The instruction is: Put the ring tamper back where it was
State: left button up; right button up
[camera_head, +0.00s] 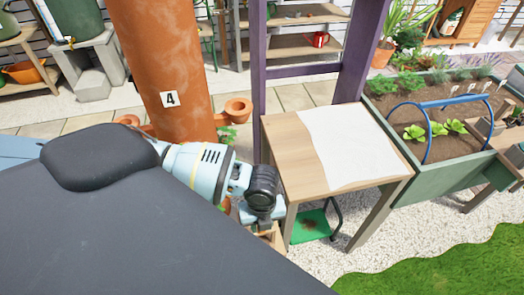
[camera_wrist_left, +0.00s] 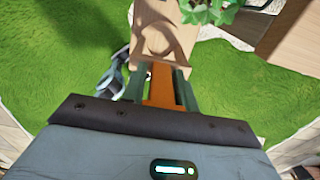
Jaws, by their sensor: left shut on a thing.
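In the left wrist view my left gripper (camera_wrist_left: 160,92) has its two dark green fingers closed on an orange handle-like piece, which I take to be the ring tamper (camera_wrist_left: 160,82). Its far end meets or overlaps a light wooden piece (camera_wrist_left: 178,50) with a round shape in its face. I cannot tell whether they touch. In the head view my left arm comes in from the left, and its wrist hides the fingers and the tamper. A bit of wood (camera_head: 275,238) shows just below the wrist. My right gripper does not show clearly in either view.
A wooden table (camera_head: 292,150) with a white sheet (camera_head: 345,148) stands right of my left wrist. A green planter (camera_head: 390,190) with a blue hoop (camera_head: 424,150) is beyond it. A terracotta column (camera_head: 165,60) stands behind. In the wrist view, leaves (camera_wrist_left: 208,12) are close above the wooden piece.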

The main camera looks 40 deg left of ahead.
pick_arm(q)
jog(key=shift+f, duration=0.15)
jog(key=o, duration=1)
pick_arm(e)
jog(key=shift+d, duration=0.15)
pick_arm(q)
notch_tip(320, 180, up, 12)
jog(key=shift+w+f+p, duration=0.1)
jog(key=shift+f+p, duration=0.1)
jog(key=shift+p, duration=0.5)
jog(key=shift+r, duration=0.4)
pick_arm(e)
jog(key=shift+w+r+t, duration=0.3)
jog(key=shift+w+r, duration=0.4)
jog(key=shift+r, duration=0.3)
